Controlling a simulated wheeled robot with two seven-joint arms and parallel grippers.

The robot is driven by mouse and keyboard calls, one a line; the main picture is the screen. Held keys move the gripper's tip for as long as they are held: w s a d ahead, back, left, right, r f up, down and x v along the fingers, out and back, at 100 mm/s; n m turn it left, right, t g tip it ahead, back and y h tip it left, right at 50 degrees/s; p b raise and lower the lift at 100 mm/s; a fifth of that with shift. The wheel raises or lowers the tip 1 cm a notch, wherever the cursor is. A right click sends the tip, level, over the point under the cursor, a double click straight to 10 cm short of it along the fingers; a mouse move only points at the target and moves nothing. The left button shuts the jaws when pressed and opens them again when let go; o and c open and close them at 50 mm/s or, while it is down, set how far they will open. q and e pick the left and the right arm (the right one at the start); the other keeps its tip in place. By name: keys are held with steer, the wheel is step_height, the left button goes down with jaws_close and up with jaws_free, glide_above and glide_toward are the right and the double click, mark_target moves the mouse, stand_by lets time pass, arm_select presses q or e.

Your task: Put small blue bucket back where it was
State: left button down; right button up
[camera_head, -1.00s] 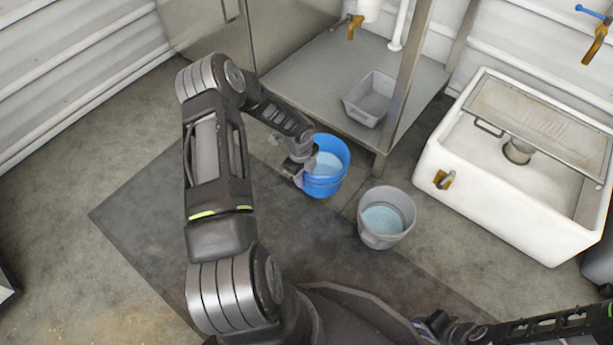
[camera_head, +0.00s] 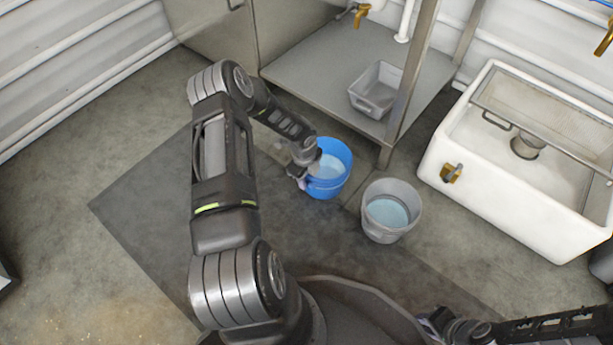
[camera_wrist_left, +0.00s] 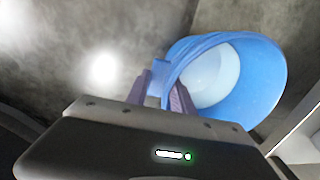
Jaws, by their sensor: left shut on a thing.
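The small blue bucket (camera_head: 329,172) is near the middle of the head view, with pale water or a light bottom showing inside. My left gripper (camera_head: 302,175) is at its left side, shut on its rim or wall. In the left wrist view, the bucket (camera_wrist_left: 262,85) lies beyond the fingers, and the gripper (camera_wrist_left: 164,92) has one finger inside it and one outside. I cannot tell whether the bucket touches the floor. My right arm shows at the bottom right of the head view, but its fingertips are not clearly visible.
A grey bucket (camera_head: 377,228) with light blue water stands just right of the blue bucket. A steel shelf (camera_head: 322,72) with a grey tub (camera_head: 369,103) is behind. A white basin (camera_head: 501,208) stands at the right. The dark mat (camera_head: 150,213) on the left is clear.

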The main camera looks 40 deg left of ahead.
arm_select(q)
steer(key=shift+w+r, duration=0.1)
steer(key=shift+w, duration=0.05)
steer(key=c, duration=1.1)
jaws_free()
step_height(320, 180, up, 12)
steer(key=s+p, duration=0.1)
steer(key=p, duration=0.4)
steer(key=shift+s+p, duration=0.15)
steer(key=shift+p, duration=0.25)
steer(key=shift+d, duration=0.1)
